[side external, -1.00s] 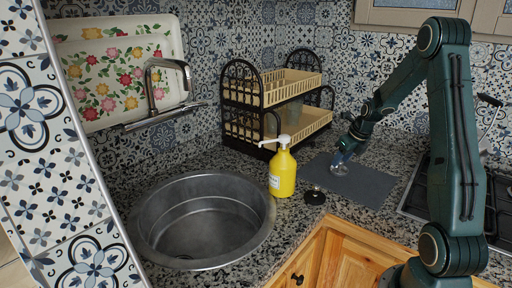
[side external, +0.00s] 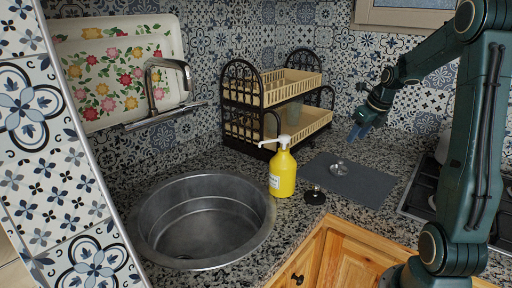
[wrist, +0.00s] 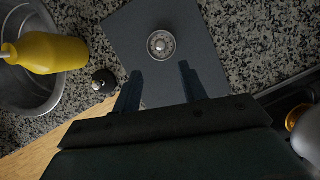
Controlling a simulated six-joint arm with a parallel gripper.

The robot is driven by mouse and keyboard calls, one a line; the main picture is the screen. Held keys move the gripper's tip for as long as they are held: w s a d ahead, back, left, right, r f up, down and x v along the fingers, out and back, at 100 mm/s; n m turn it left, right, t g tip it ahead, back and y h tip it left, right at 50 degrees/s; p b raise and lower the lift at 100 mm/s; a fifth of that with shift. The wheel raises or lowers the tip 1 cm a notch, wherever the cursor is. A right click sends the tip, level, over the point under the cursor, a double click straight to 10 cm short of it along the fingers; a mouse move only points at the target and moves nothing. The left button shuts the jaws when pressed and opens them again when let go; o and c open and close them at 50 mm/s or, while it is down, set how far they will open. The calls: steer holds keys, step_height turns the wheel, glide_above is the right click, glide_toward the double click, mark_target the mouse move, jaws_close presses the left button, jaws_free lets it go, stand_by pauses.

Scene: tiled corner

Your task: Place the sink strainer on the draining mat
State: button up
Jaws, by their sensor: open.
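The sink strainer (side external: 339,168) is a small round metal piece lying on the dark grey draining mat (side external: 368,187). In the wrist view the strainer (wrist: 161,44) lies on the mat (wrist: 203,54), inside its edges, with its knob facing up. My gripper (side external: 358,133) is above the mat, clear of the strainer. In the wrist view my gripper's two fingers (wrist: 160,80) are spread apart with nothing between them, and the strainer shows beyond their tips.
A yellow soap bottle (side external: 283,173) stands between the round sink (side external: 205,215) and the mat. A small dark stopper (side external: 315,195) sits near the counter's front edge. A two-tier dish rack (side external: 283,102) is behind, and a stove (side external: 418,190) is at the right.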

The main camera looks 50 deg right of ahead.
steer(key=shift+r, duration=0.1)
stand_by(0.6)
steer(key=a+r+n, duration=0.3)
steer(key=a+n, duration=0.6)
steer(key=a, duration=0.1)
steer(key=a+r+n, duration=0.4)
steer(key=a+n, duration=0.6)
steer(key=s+a+n+t+y, duration=0.1)
steer(key=s+a+n, duration=1)
steer(key=n, duration=0.9)
steer(key=shift+a+f, duration=0.25)
steer(key=shift+a, duration=0.95)
